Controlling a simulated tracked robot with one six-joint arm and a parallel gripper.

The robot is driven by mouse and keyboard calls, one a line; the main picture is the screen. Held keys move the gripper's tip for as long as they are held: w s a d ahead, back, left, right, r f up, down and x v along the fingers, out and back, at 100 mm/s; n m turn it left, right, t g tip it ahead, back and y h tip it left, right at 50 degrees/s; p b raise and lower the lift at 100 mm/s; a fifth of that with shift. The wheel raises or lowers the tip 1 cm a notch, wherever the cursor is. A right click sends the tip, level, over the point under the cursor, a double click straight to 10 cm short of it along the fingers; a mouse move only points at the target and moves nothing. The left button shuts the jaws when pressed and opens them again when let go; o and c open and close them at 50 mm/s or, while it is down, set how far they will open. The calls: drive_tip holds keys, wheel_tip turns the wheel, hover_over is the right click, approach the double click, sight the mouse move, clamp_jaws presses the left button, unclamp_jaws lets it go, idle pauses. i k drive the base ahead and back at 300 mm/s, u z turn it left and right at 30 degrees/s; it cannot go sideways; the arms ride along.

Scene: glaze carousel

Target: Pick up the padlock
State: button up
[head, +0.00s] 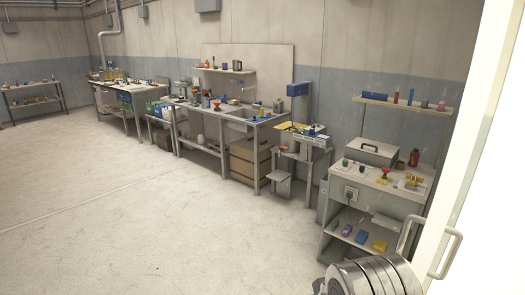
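I cannot make out the padlock for certain; many small items in the head view are too small to name. A small yellow and silver item (414,180) lies on the top of the nearest bench at the right, but I cannot tell what it is. My gripper is not in view. A rounded metal part at the bottom right looks like part of my own arm.
The nearest bench (405,209) carries a grey case (366,151) and has a lower shelf. A wall shelf (410,104) hangs above. Other workbenches line the back wall. A white panel with a handle (450,254) stands close at the right. The floor (150,220) is clear.

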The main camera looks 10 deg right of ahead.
sight(411, 183)
drive_tip(key=z, duration=0.1)
drive_tip(key=i, duration=0.95)
drive_tip(key=z, duration=0.3)
drive_tip(key=i, duration=0.9)
drive_tip(key=z, duration=0.5)
drive_tip(key=i, duration=1.05)
drive_tip(key=z, duration=0.2)
